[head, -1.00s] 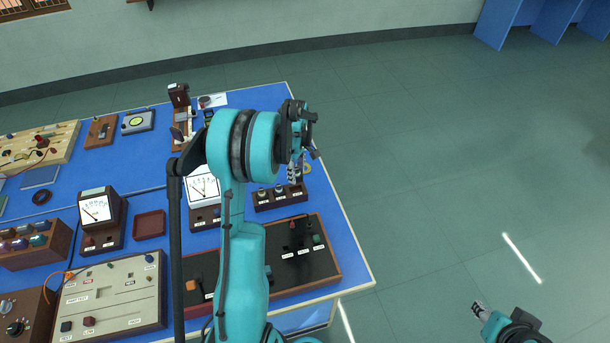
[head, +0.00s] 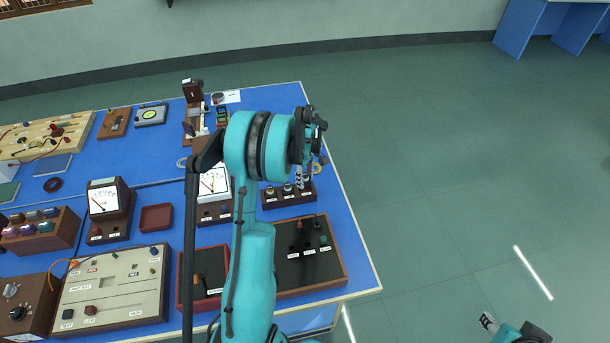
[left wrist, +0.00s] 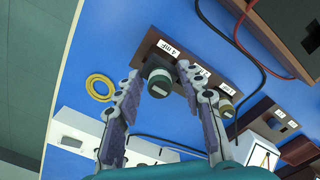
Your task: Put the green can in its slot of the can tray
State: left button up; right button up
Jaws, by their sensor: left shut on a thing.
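The can tray (head: 279,204) is a dark wooden rack with white labels near the right edge of the blue bench. It also shows in the left wrist view (left wrist: 181,57), with a "4 mF" label at one end. My left gripper (head: 303,179) is over the tray's right end. In the left wrist view its fingers (left wrist: 160,92) are on either side of the green can (left wrist: 158,74), beside the "4 mF" label. I cannot tell whether the can is fully seated. Two other cans stand along the tray, partly behind the right-hand finger. My right gripper (head: 489,322) is over the floor; its opening is unclear.
A yellow ring (left wrist: 100,87) lies beside the tray. A white-faced meter (head: 214,182) stands left of the tray, and a dark switch panel (head: 311,262) lies in front. Black and red leads cross the bench in the wrist view. The floor on the right is clear.

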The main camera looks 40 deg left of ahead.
aim_at(305, 183)
pick_arm(q)
jog(key=shift+f+b, duration=1.15)
jog(key=shift+f, duration=0.6)
jog(key=o, duration=1.2)
jog(key=shift+r, duration=0.15)
notch_tip(305, 183, up, 12)
jog(key=shift+f, duration=0.1)
